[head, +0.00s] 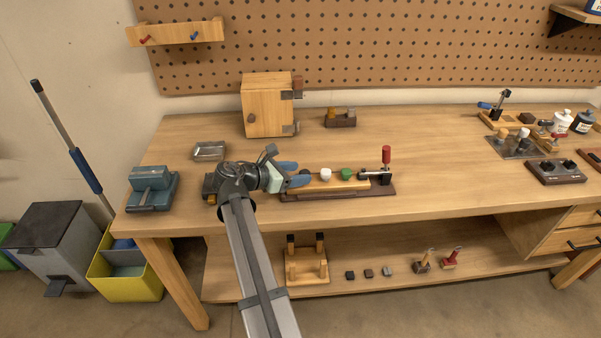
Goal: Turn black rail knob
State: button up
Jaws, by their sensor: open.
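A wooden rail (330,186) on a dark base lies near the front edge of the bench. A white knob (326,174) and a green knob (346,174) stand on it. I cannot make out a black knob on the rail; my gripper covers its left end. My gripper (297,174) is open, with blue fingers pointing right, just left of the white knob. It seems empty. I cannot tell whether the fingers touch the rail.
A red-handled upright lever (386,157) stands at the rail's right end. A wooden cabinet box (266,106) and a small block (340,118) stand behind. A metal tray (210,150) and blue-grey device (152,190) are left.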

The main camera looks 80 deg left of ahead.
jog(key=shift+x, duration=1)
jog(key=c, duration=1.1)
jog(key=shift+o, duration=0.2)
jog(key=shift+a, duration=0.1)
jog(key=m+h, duration=0.1)
jog(key=h, duration=0.1)
jog(key=m+t+h, duration=0.1)
jog(key=m+h, duration=0.1)
jog(key=shift+s+a+m+t, duration=0.2)
jog(key=shift+a+m+t, duration=0.1)
jog(key=shift+a, duration=0.1)
jog(key=shift+w+m+h, duration=0.1)
jog(key=shift+m+h, duration=1.9)
jog(key=shift+h, duration=0.4)
jog(key=shift+r, duration=0.1)
